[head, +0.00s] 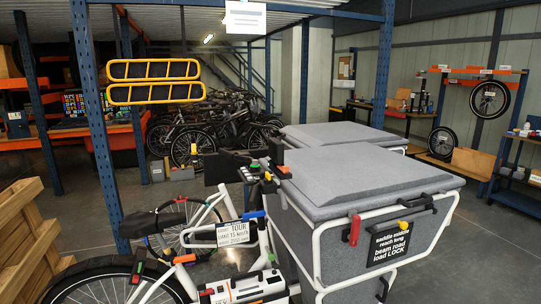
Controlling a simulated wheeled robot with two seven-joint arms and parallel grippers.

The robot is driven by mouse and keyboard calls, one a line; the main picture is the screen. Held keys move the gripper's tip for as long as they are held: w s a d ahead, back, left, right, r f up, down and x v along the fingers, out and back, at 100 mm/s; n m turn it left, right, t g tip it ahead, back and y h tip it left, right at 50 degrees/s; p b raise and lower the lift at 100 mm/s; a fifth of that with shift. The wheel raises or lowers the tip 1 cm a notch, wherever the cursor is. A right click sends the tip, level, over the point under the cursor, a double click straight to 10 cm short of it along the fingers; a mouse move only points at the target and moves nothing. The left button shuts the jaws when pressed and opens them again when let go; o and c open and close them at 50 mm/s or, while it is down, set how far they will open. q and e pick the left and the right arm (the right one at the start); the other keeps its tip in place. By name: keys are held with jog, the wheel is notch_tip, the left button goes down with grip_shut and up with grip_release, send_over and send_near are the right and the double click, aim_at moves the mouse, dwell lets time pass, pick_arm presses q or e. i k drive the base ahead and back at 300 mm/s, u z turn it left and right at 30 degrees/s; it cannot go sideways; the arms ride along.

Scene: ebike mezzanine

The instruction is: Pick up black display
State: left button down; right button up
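A dark rectangular panel (222,167) at the handlebar of a white cargo bike (215,235) looks like the black display. It stands roughly upright, just left of the grey cargo box. Small black, orange and green parts crowd its right side, so I cannot tell where it ends or how it is fixed. Neither of my grippers shows in the head view.
The grey box (365,180) with white tube rails fills the right foreground. A blue rack post (97,125) stands to the left. A wooden crate (30,240) is at the left edge. Several bikes stand behind. Grey floor (480,250) is open at the right.

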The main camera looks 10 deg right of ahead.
aim_at(276, 148)
jog(key=u, duration=0.55)
jog(key=i, duration=1.05)
jog(key=u, duration=0.25)
